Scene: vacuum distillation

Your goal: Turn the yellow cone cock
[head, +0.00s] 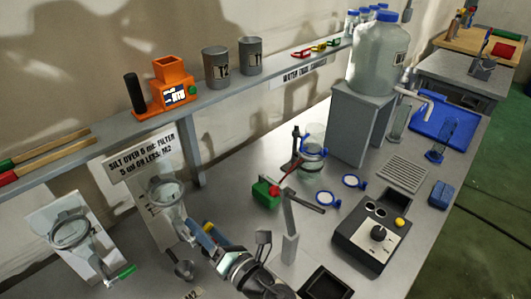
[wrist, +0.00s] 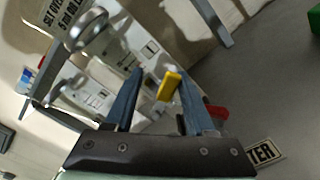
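The yellow cone cock (wrist: 168,86) shows in the wrist view as a small tilted yellow handle. It lies between the two blue fingers of my gripper (wrist: 161,74), with a gap to each finger. My gripper is open, and I cannot tell whether the handle is at fingertip depth or beyond. In the head view my gripper (head: 206,241) is just below and right of the clear cone (head: 166,192) on its white board. A bit of yellow (head: 208,228) shows at the fingertips there; the rest of the cock is hidden.
Another cone (head: 70,230) with a green cock (head: 125,272) stands at left. A grey post (head: 290,245), a green block (head: 265,193) and a black control box (head: 374,235) stand to the right. A shelf (head: 225,102) runs above. A red piece (wrist: 217,112) lies beside the right finger.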

